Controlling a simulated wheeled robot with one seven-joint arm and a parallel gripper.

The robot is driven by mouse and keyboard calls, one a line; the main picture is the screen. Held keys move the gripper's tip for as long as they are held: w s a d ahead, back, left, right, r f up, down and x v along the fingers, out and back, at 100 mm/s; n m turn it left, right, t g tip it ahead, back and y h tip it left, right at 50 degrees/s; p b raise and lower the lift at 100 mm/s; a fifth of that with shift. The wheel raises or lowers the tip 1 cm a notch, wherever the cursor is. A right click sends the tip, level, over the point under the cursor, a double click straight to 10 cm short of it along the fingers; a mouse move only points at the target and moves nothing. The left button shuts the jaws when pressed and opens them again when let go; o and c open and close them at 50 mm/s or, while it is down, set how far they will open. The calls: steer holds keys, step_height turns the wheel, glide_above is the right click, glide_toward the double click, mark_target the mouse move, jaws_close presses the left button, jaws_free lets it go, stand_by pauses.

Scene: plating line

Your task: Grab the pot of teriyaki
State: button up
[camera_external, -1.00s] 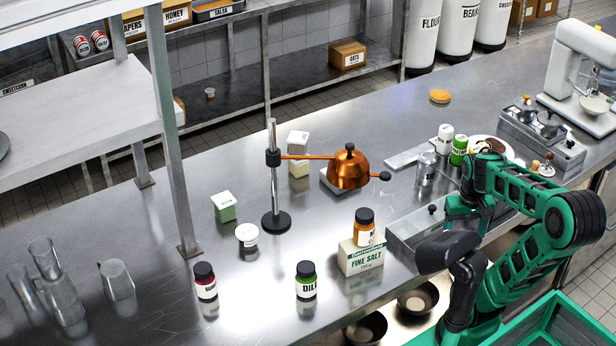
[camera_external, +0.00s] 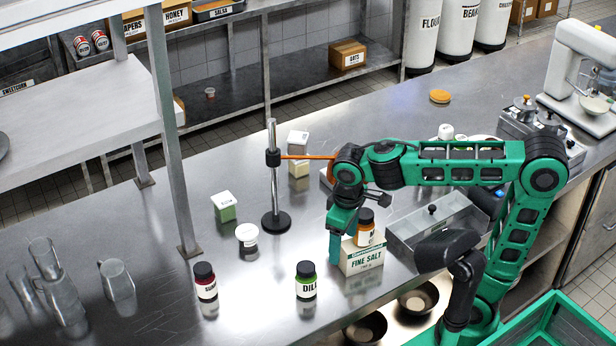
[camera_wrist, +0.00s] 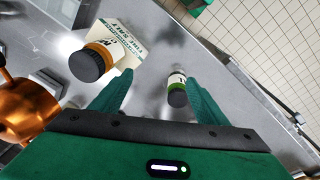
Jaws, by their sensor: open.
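No label that I can read says teriyaki. A small white-lidded pot with dark contents (camera_external: 247,236) stands beside the stand's black base; its writing is too small to read. My gripper (camera_external: 337,245) is open and empty, pointing down beside the fine salt box (camera_external: 361,259). An orange jar with a black cap (camera_external: 366,226) sits on that box. In the wrist view the orange jar (camera_wrist: 96,60) is left of my gripper (camera_wrist: 158,82), and the green dill jar (camera_wrist: 177,88) shows between the fingers, farther off. The dill jar (camera_external: 306,281) stands upright on the counter.
A red jar (camera_external: 205,281) stands left of the dill jar. A green-filled cube (camera_external: 224,207) and glasses (camera_external: 117,281) stand left.

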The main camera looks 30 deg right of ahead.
steer(key=w+a+r+n+g+y, duration=0.1)
steer(key=w+a+n, duration=0.25)
steer(key=w, duration=0.35)
steer(key=w+a+n, duration=0.3)
steer(key=w+a, duration=0.1)
steer(key=w, duration=0.3)
steer(key=n, duration=0.7)
glide_toward(247, 231)
steer(key=shift+w+a+f, duration=0.3)
steer(key=shift+w+f, duration=0.15)
step_height(247, 231, down, 5)
steer(key=shift+r, duration=0.15)
steer(key=shift+s+d+f, duration=0.1)
steer(key=shift+s+f, duration=0.05)
steer(key=shift+f, duration=1.15)
steer(key=shift+s+d+f, duration=0.1)
steer(key=shift+s+f, duration=0.05)
steer(key=shift+f, duration=1.15)
steer(key=shift+c, duration=0.6)
steer(key=c, duration=0.9)
